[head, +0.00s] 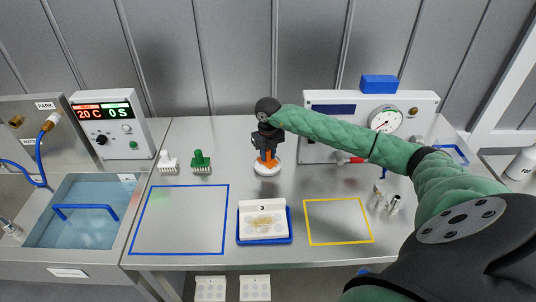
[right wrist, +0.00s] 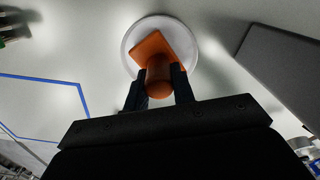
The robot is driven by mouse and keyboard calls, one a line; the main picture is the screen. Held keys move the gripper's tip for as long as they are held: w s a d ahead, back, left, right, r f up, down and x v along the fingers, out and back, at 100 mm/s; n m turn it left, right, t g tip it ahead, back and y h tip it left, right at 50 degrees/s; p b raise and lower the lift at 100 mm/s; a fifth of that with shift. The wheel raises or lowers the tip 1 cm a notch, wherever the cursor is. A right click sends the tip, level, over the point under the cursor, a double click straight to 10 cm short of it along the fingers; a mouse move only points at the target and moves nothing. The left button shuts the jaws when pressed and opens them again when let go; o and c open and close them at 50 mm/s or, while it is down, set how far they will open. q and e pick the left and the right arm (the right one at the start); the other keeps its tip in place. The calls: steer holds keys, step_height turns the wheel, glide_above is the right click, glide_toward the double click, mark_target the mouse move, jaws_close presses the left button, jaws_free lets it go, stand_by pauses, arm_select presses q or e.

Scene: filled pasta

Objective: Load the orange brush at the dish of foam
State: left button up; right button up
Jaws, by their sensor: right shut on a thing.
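The orange brush (head: 267,158) stands at the back middle of the bench, over a round white dish (head: 262,171). My right gripper (head: 267,146) points down and is shut on the brush's handle. In the right wrist view the brush (right wrist: 158,68) shows between the two dark fingers (right wrist: 160,92), with its orange head over the dish (right wrist: 128,45). The bristles are hidden under the head, and I cannot tell how they meet the foam. My left gripper is not in view.
A white brush (head: 167,162) and a green brush (head: 201,161) stand left of the dish. In front are a blue outlined square (head: 182,253), a blue tray (head: 264,241) with a white plate (head: 284,220), and a yellow outlined square (head: 340,243). A gauge box (head: 330,124) stands close on the right.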

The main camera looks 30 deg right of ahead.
stand_by(0.6)
steer(key=shift+r+p, duration=0.85)
steer(key=shift+r, duration=2.6)
